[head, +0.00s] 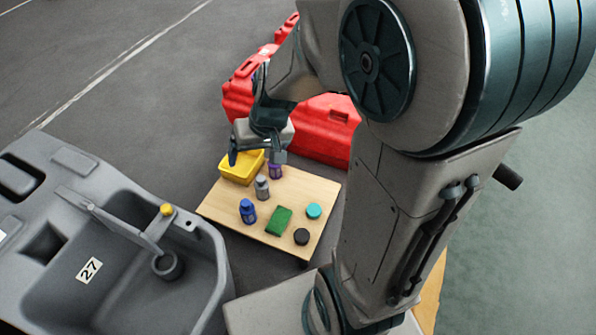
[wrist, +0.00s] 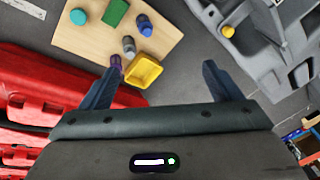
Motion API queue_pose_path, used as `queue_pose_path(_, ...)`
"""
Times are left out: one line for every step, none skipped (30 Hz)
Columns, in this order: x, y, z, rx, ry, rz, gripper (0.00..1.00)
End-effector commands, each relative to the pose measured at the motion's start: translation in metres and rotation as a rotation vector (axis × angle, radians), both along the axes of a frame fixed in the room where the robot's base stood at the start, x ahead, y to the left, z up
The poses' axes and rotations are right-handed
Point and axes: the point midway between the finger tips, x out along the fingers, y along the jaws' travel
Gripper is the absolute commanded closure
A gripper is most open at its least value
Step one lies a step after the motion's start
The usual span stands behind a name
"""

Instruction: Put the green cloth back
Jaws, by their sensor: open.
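The green cloth (head: 279,221) lies flat on the light wooden table (head: 225,205), between a blue bottle and two round lids. It also shows in the wrist view (wrist: 115,12) near the top edge, on the table (wrist: 85,50). My gripper (head: 256,160) is above the table's far edge, over the yellow tray (head: 236,175), apart from the cloth. In the wrist view my gripper (wrist: 158,80) is open, with nothing held. The yellow tray (wrist: 144,71) shows between the fingers and looks empty.
Near the cloth stand a blue bottle (head: 247,211), a grey bottle (head: 262,187), a purple bottle (head: 276,170), a teal lid (head: 314,211) and a black lid (head: 301,236). A grey scrubber tank (head: 120,290) borders the table at left. Red barriers (head: 320,130) stand behind.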

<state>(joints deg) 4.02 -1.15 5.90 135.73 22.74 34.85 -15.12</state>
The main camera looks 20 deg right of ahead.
Motion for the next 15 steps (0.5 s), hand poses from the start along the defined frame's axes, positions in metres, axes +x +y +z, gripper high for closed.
queue_pose_path(-0.017,-0.004,0.01,-0.026,0.008,0.013,0.15)
queue_pose_path(-0.027,-0.008,0.015,-0.044,0.018,0.019,0.15)
queue_pose_path(-0.04,-0.013,0.02,-0.068,0.033,0.025,0.15)
queue_pose_path(-0.049,-0.017,0.023,-0.087,0.042,0.028,0.15)
queue_pose_path(-0.058,-0.021,0.027,-0.105,0.051,0.029,0.15)
queue_pose_path(-0.07,-0.026,0.03,-0.127,0.063,0.029,0.15)
queue_pose_path(-0.077,-0.03,0.033,-0.144,0.071,0.029,0.15)
queue_pose_path(-0.084,-0.033,0.035,-0.158,0.078,0.027,0.15)
queue_pose_path(-0.092,-0.038,0.037,-0.177,0.086,0.025,0.15)
queue_pose_path(-0.097,-0.04,0.038,-0.189,0.092,0.024,0.15)
queue_pose_path(-0.101,-0.043,0.04,-0.2,0.096,0.021,0.15)
queue_pose_path(-0.106,-0.047,0.041,-0.21,0.101,0.018,0.15)
queue_pose_path(-0.109,-0.049,0.041,-0.217,0.105,0.018,0.15)
queue_pose_path(-0.111,-0.051,0.042,-0.222,0.107,0.016,0.15)
queue_pose_path(-0.113,-0.052,0.042,-0.226,0.108,0.015,0.15)
